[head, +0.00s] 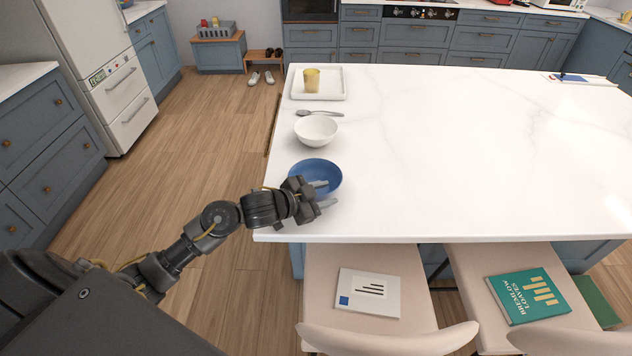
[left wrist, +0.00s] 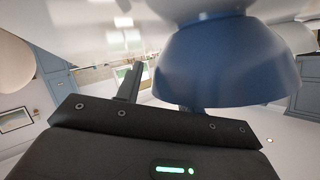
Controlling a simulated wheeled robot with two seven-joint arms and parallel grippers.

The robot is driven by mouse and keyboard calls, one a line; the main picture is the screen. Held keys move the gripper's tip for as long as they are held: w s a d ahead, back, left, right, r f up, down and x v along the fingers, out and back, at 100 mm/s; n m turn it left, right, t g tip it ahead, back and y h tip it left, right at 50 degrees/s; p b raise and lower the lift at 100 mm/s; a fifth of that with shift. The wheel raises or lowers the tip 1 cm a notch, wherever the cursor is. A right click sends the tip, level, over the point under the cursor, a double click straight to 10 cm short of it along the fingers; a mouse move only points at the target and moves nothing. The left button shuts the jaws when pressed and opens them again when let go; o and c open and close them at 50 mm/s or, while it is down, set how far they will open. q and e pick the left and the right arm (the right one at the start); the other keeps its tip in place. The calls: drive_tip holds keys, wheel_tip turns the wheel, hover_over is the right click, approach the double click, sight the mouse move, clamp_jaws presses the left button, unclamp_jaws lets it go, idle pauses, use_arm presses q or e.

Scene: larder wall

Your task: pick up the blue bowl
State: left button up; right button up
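The blue bowl (head: 312,170) stands upright on the white island counter near its left front corner. My left gripper (head: 323,193) is at the bowl's front right side with its fingers apart. One finger reaches over the rim and the other is outside the bowl, near the counter. In the left wrist view the blue bowl (left wrist: 225,65) fills the upper right, close to the gripper. One finger shows clear of the bowl, with a gap between; the other is mostly hidden by the bowl. I cannot tell whether either finger touches it. My right gripper is not in view.
A white bowl (head: 316,130) stands just behind the blue bowl, with a spoon (head: 320,113) beyond it. Farther back is a white tray (head: 335,92) with a yellow cup (head: 312,80). Chairs with books stand at the front edge. The counter to the right is largely clear.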

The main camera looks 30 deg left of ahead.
use_arm(q)
drive_tip(key=shift+w+d, duration=0.1)
drive_tip(key=shift+w, duration=0.1)
drive_tip(key=shift+s, duration=0.1)
clamp_jaws()
